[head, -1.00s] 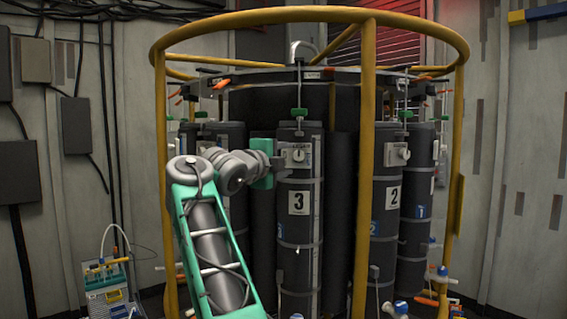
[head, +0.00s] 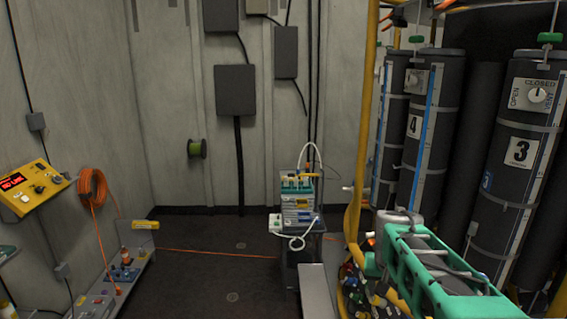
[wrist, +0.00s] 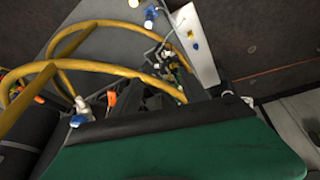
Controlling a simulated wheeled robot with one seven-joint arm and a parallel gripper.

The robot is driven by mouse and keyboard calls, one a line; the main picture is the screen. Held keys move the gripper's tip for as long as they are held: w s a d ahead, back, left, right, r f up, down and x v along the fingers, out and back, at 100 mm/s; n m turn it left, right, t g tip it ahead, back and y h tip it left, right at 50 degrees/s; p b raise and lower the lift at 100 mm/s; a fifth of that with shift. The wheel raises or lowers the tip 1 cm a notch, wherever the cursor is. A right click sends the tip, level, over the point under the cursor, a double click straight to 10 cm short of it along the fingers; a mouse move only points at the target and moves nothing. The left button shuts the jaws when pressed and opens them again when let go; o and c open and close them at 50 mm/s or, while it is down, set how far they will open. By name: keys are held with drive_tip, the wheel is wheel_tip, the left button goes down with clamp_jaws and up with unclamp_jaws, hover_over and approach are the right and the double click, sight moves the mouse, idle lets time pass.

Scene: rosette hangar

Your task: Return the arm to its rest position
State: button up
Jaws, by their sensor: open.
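My green and grey arm (head: 435,275) shows at the lower right of the head view, in front of the rosette's yellow frame. Its end is out of sight there. In the wrist view, the green and black housing of my gripper (wrist: 178,92) fills the bottom, with dark fingers beyond its edge. The gripper is open and I see nothing held in it. The fingers point towards yellow tubes and a grey base.
Bottle 3 (head: 520,150) and bottle 4 (head: 415,130) stand close to the arm on the right. A yellow rail (head: 364,130) rises beside them. A cart with a teal-topped unit (head: 297,200) stands mid-view. A bench (head: 118,285) lines the left wall.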

drive_tip(key=s+a+f+n+g+y, duration=0.1)
drive_tip(key=s+a+f+n, duration=0.3)
drive_tip(key=s, duration=0.6)
drive_tip(key=s+a+f+m+g+y, duration=0.15)
drive_tip(key=s+a, duration=0.35)
drive_tip(key=s, duration=0.5)
drive_tip(key=r+t, duration=0.1)
drive_tip(key=a+r+t, duration=0.1)
drive_tip(key=r, duration=0.1)
drive_tip(key=r+n+t, duration=0.1)
drive_tip(key=r, duration=0.1)
drive_tip(key=shift+w+a+h, duration=0.2)
drive_tip(key=shift+a+h, duration=0.05)
